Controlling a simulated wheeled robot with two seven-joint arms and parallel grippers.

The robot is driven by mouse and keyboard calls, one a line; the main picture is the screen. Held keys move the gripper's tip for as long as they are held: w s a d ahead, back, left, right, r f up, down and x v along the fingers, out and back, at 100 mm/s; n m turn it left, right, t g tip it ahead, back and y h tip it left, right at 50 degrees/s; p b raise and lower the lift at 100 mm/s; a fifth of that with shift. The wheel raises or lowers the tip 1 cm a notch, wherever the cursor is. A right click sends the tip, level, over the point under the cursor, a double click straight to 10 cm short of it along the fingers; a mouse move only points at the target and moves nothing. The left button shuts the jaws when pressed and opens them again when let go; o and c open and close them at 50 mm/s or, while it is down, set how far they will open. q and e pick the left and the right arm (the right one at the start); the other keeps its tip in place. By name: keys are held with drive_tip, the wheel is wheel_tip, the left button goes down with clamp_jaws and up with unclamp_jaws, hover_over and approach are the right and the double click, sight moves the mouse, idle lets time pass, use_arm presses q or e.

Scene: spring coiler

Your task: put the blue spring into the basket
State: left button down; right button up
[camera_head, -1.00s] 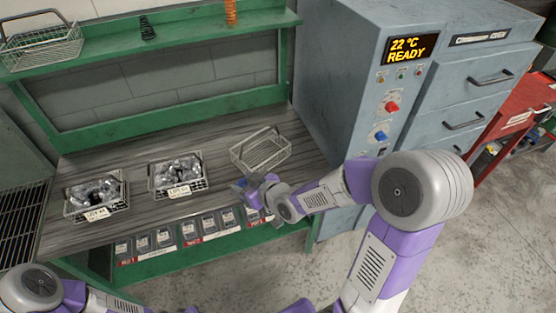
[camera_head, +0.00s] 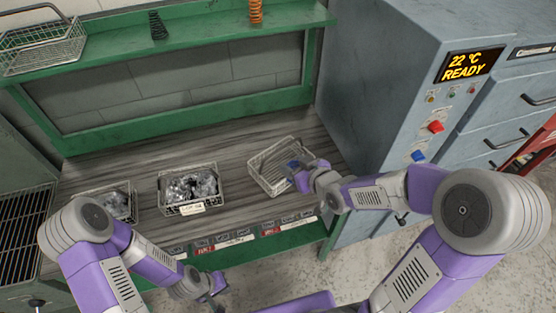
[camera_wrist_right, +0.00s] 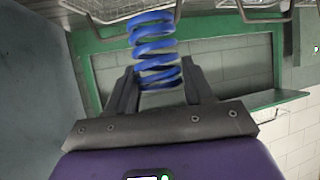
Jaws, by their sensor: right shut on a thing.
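The blue spring (camera_wrist_right: 152,32) stands between the two dark fingers of my right gripper (camera_wrist_right: 157,80) in the right wrist view. My right gripper is shut on it. In the head view my right gripper (camera_head: 300,172) is at the right side of the empty wire basket (camera_head: 262,178), with the blue spring (camera_head: 293,164) showing over the basket. I cannot tell how high above the basket floor the spring is. My left gripper (camera_head: 217,285) is low in the head view, in front of the bench; its jaws are too small to read.
Two wire baskets of grey metal parts, a middle one (camera_head: 190,207) and a left one (camera_head: 130,203), stand on the bench. The shelf (camera_head: 200,35) above holds a black spring (camera_head: 157,25), an orange spring (camera_head: 256,12) and a wire basket (camera_head: 40,50). A grey machine (camera_head: 400,70) stands right.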

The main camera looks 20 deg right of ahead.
drive_tip(key=s+d+f+n+y+b, duration=0.2)
drive_tip(key=s+d+f+b, duration=0.4)
drive_tip(key=s+d, duration=0.45)
drive_tip(key=w+a+f+t+y+b, duration=0.2)
drive_tip(key=w+a+b, duration=0.9)
drive_tip(key=w, duration=0.6)
drive_tip(key=f, duration=0.2)
drive_tip(key=w+a+f+b, duration=0.1)
drive_tip(key=f, duration=0.1)
drive_tip(key=f+b, duration=0.1)
drive_tip(key=f, duration=0.1)
drive_tip(key=shift+w+a, duration=0.25)
drive_tip(key=shift+a, duration=0.05)
drive_tip(key=r+g+h+p, duration=0.1)
drive_tip(key=p, duration=0.1)
drive_tip(key=w+r+g+p, duration=0.1)
drive_tip(key=p, duration=0.1)
drive_tip(key=shift+a+g+h, duration=0.2)
drive_tip(key=shift+g+h, duration=0.2)
wheel_tip(320, 180, down, 2)
drive_tip(key=shift+f+b, duration=0.15)
drive_tip(key=shift+b, duration=0.7)
